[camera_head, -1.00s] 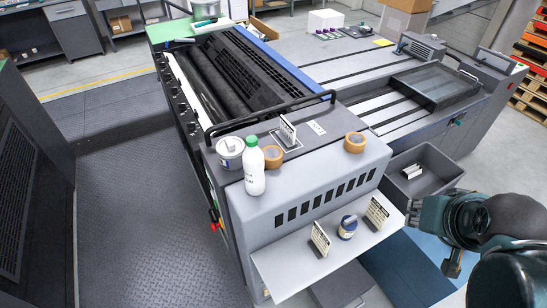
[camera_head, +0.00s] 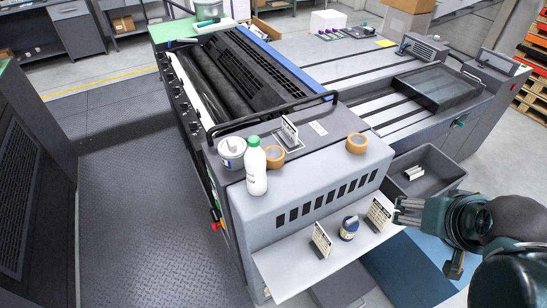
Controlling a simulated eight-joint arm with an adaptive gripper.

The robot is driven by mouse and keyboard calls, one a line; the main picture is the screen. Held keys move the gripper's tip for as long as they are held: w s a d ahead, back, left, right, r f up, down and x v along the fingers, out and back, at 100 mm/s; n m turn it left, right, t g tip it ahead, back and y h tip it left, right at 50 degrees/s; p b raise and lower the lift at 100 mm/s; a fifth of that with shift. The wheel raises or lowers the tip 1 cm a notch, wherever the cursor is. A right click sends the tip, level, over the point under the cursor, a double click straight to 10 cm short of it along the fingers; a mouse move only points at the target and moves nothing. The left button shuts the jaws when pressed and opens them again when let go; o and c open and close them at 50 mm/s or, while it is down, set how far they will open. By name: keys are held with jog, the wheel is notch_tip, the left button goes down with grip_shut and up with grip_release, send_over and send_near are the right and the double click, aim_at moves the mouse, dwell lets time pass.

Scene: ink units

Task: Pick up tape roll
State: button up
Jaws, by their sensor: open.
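Two tan tape rolls are on the grey top of the printing machine. One tape roll (camera_head: 357,143) stands alone near the right end of the top. The other tape roll (camera_head: 275,157) is just right of a white bottle with a green cap (camera_head: 256,168), which partly overlaps it. My gripper (camera_head: 398,211) is at the right, beside the right edge of the lower shelf in the picture. It points left, open and empty, apart from both rolls.
A white tub (camera_head: 232,152) stands left of the bottle, and a small upright card (camera_head: 289,132) stands behind the rolls. The lower shelf (camera_head: 290,272) holds two cards and a small blue-and-white jar (camera_head: 349,228). A grey bin (camera_head: 440,165) is behind my gripper.

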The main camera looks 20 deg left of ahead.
jog(key=w+a+r+n+g+p, duration=0.2)
jog(key=w+a+r+n+p, duration=0.15)
jog(key=w+a, duration=0.35)
jog(key=n+g+p, duration=0.5)
jog(key=n+p, duration=0.3)
jog(key=n, duration=0.4)
send_over(273, 152)
jog(key=f, duration=0.6)
jog(key=shift+d, duration=0.35)
jog(key=shift+s+a+f, duration=0.1)
jog(key=shift+a+f, duration=0.15)
jog(key=shift+a, duration=0.1)
jog(key=shift+f, duration=0.1)
